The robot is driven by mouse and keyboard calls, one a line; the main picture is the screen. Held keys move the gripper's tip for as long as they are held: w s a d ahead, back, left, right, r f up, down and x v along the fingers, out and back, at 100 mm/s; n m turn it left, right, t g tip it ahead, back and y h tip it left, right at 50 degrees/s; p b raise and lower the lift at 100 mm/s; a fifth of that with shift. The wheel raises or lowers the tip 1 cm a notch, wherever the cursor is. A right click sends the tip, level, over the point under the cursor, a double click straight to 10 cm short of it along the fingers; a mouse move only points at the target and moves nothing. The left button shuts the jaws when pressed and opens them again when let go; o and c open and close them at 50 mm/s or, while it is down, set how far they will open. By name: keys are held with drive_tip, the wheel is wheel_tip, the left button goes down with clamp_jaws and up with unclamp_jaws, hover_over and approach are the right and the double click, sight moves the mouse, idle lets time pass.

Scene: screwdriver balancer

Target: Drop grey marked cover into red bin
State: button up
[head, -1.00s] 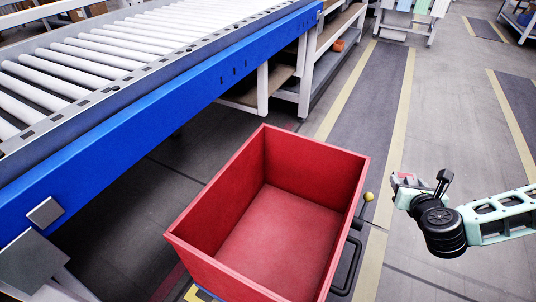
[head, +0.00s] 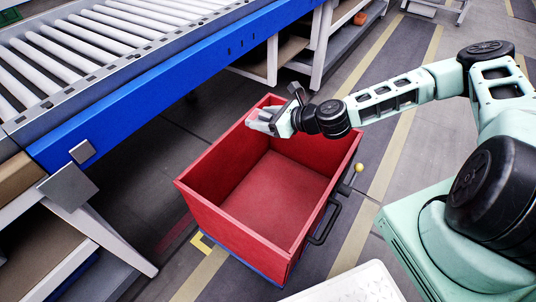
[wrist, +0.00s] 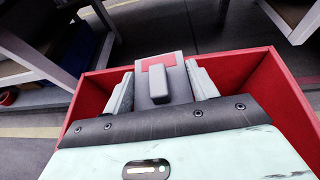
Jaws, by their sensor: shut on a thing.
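The grey cover (wrist: 174,88) with a red mark is between the two fingers of my gripper (wrist: 162,88) in the wrist view. My gripper is shut on it. In the head view my gripper (head: 262,121) is over the far left part of the open red bin (head: 232,222), near its far rim. The cover's full shape is partly hidden by the fingers and wrist. The bin's visible floor looks empty. The bin's red wall also shows around the gripper in the wrist view (wrist: 262,82).
A roller conveyor (head: 97,44) with a blue side rail (head: 190,88) runs along the left, close to the bin. Shelves with an orange item (head: 360,18) stand beyond it. A black handle (head: 325,222) sticks out from the bin's right side.

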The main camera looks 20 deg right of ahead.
drive_tip(key=s+f+n+g+y+b, duration=0.4)
drive_tip(key=f+n+g+b, duration=0.4)
drive_tip(key=b, duration=1)
wheel_tip(320, 180, down, 2)
drive_tip(key=shift+s+f+g, duration=0.1)
drive_tip(key=shift+s+g, duration=0.2)
drive_tip(key=shift+s, duration=0.35)
drive_tip(key=o, duration=1)
drive_tip(key=shift+f+p+v, duration=0.15)
drive_tip(key=shift+p+v, duration=1.7)
drive_tip(key=shift+v, duration=2.5)
drive_tip(key=shift+f+p+v, duration=0.1)
drive_tip(key=shift+p+v, duration=1.75)
drive_tip(key=shift+v, duration=2.5)
drive_tip(key=shift+s+d, duration=0.1)
